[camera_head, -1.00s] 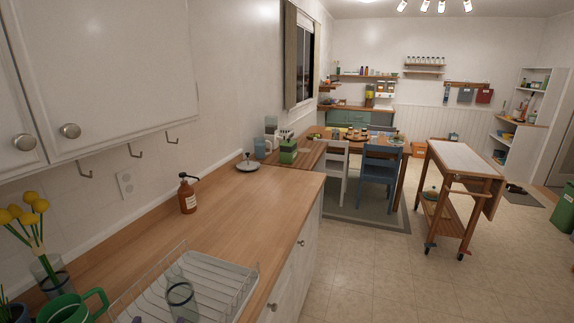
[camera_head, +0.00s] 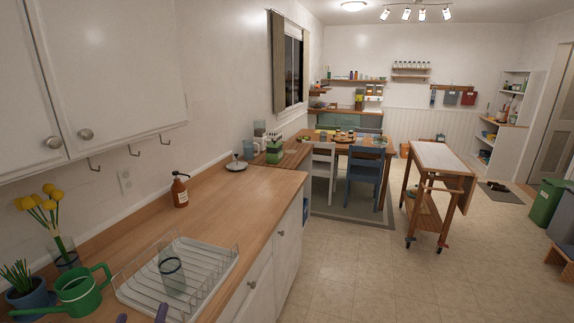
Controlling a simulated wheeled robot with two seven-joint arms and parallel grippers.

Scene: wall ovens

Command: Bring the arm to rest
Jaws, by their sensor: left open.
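Two purple fingertips of my left gripper (camera_head: 141,314) show at the bottom edge of the head view, apart from each other with nothing seen between them. The rest of the gripper and its arm are cut off by the frame. The fingertips appear in front of the near edge of the white dish rack (camera_head: 205,284) on the wooden counter (camera_head: 237,199). A clear glass (camera_head: 172,272) stands in the rack, beyond the fingertips. I cannot tell whether they touch the rack. My right gripper is not in view.
A green watering can (camera_head: 80,292), a vase of yellow flowers (camera_head: 66,255) and a brown soap bottle (camera_head: 180,190) stand on the counter. White cabinets (camera_head: 110,60) hang above. A wheeled cart (camera_head: 440,160) stands at right. The floor (camera_head: 345,270) beside the counter is clear.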

